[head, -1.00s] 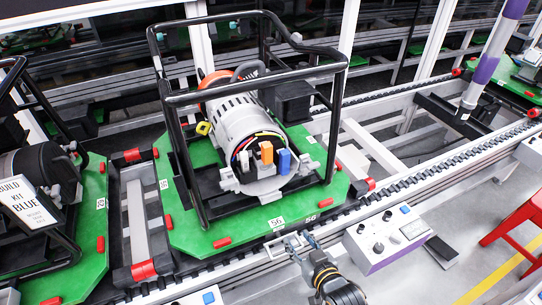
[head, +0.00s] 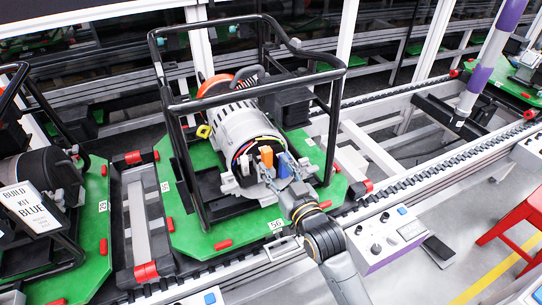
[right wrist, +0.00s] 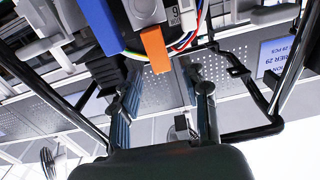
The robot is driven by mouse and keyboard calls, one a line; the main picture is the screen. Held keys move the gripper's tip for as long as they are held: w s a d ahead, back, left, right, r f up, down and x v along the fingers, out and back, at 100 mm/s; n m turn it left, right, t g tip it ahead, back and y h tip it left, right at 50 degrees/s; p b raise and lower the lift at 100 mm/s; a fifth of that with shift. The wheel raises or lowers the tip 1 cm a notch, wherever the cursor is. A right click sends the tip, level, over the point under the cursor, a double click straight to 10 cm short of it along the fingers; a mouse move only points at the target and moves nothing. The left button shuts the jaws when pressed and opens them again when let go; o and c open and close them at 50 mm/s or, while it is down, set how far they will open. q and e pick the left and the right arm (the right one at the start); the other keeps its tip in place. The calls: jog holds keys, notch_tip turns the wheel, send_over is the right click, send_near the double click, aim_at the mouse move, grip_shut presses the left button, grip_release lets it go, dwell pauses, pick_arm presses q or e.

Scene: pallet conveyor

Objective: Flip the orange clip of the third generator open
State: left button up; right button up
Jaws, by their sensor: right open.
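The generator (head: 236,122) sits in a black tube frame on a green pallet (head: 190,238). On its near end an upright orange clip (head: 267,155) stands beside a blue clip (head: 283,165). In the right wrist view the orange clip (right wrist: 156,48) shows upper middle, with the blue clip (right wrist: 98,22) to its left. My right gripper (head: 284,176) is open just in front of the clips and partly covers the blue one. In the wrist view its fingertips (right wrist: 163,78) are spread on either side of the orange clip's end; I cannot tell if they touch it. My left gripper is not in view.
The black frame tubes (head: 335,125) pass close to my right gripper. A control box (head: 385,240) with knobs stands at the conveyor's near edge. Another generator pallet (head: 90,235) is at the left. A red stool (head: 515,225) stands at the right.

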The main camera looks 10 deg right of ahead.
aim_at(268, 158)
jog(key=shift+x, duration=1.7)
grip_shut()
jog(key=shift+s+f+b, duration=0.1)
jog(key=shift+f+b, duration=0.2)
jog(key=shift+b, duration=0.15)
jog(key=t+b, duration=0.2)
jog(key=b, duration=0.3)
jog(key=f+t+y+b, duration=0.1)
jog(key=t+b, duration=0.1)
jog(key=b, duration=0.2)
jog(key=s+f+t+b, duration=0.1)
jog(key=b, duration=0.4)
jog(key=shift+s+d+f+t+y+b, duration=0.1)
jog(key=shift+d+f+t+y+b, duration=0.15)
jog(key=shift+t+y+b, duration=0.15)
jog(key=shift+r+t+b, duration=0.1)
jog(key=shift+t+b, duration=0.3)
jog(key=shift+b, duration=0.55)
jog(key=shift+s, duration=0.1)
